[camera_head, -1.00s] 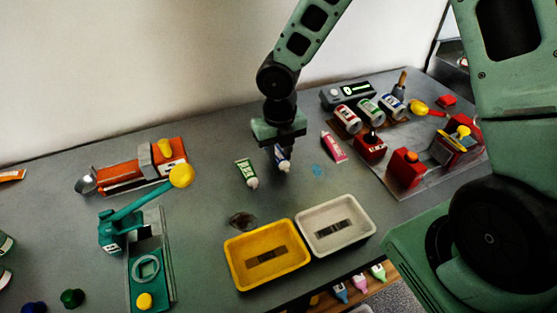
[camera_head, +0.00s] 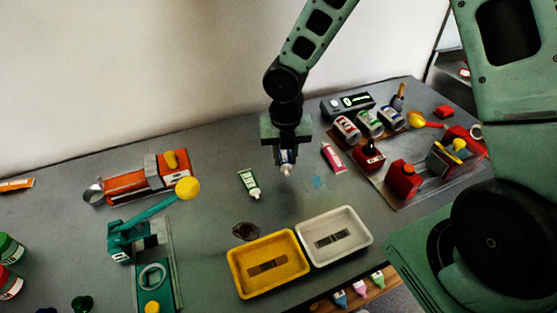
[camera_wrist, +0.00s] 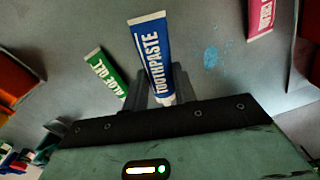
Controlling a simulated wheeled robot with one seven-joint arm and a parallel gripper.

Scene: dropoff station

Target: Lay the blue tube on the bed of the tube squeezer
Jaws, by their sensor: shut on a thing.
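My gripper (camera_head: 286,152) is shut on the blue tube (camera_wrist: 152,48), which is labelled TOOTHPASTE. In the wrist view the two fingers (camera_wrist: 162,88) stand on either side of the tube near its cap end. In the head view only the lower part of the blue tube (camera_head: 286,168) shows below the fingers, apparently a little above the table. I cannot tell for certain which is the tube squeezer.
A green aloe gel tube (camera_head: 249,184) lies left of my gripper, a pink tube (camera_head: 333,157) to the right. A yellow tray (camera_head: 234,274) and a white tray (camera_head: 366,241) sit in front. Cans and red devices (camera_head: 403,180) crowd the right side.

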